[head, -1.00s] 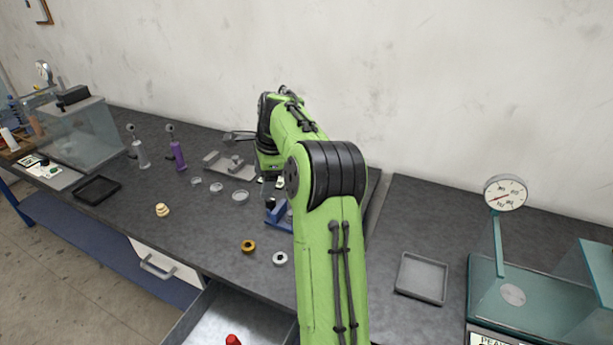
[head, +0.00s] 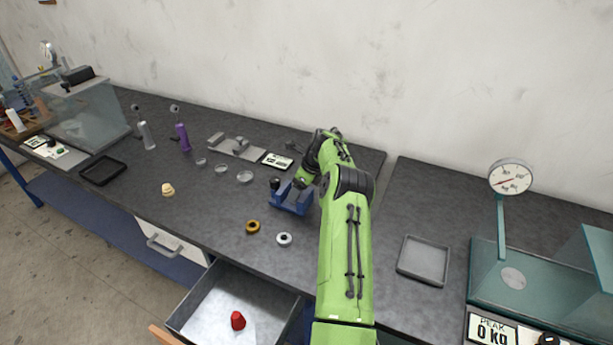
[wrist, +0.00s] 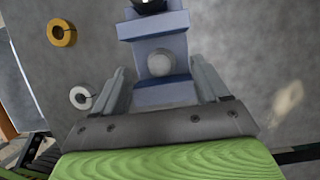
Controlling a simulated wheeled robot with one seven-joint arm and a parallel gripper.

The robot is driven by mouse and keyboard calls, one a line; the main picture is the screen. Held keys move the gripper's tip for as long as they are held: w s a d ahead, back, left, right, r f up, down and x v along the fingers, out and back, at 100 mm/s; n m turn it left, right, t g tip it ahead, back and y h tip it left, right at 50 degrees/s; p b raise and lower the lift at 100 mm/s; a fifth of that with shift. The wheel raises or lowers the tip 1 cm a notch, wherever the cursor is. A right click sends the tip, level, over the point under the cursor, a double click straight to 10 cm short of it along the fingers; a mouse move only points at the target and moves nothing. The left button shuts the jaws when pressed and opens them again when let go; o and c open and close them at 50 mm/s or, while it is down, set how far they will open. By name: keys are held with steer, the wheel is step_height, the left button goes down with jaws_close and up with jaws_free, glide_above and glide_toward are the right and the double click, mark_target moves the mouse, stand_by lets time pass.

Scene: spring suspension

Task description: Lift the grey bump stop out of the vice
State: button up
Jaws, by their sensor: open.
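The blue vice (head: 289,199) stands on the dark bench, partly behind my arm in the head view; it also fills the top middle of the wrist view (wrist: 150,28). The grey bump stop (wrist: 161,63) shows as a round grey top in the vice in the wrist view. It cannot be made out in the head view. My gripper (wrist: 160,66) is open, with one finger on each side of the bump stop and a visible gap to both. Its height above the bump stop is hard to tell.
A gold split ring (head: 253,227) and a white split ring (head: 284,239) lie in front of the vice. An open drawer (head: 215,300) holds a red part (head: 238,320). A grey tray (head: 424,260) and teal press (head: 540,285) stand at right. Clear dishes (head: 245,177) lie left.

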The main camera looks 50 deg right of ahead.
steer(key=x, duration=0.3)
steer(key=shift+w+f, duration=0.15)
steer(key=shift+f, duration=0.1)
steer(key=c, duration=1.1)
steer(key=o, duration=0.3)
steer(key=c, duration=0.3)
steer(key=shift+c, duration=0.2)
steer(key=shift+w+a, duration=0.1)
steer(key=shift+w, duration=0.05)
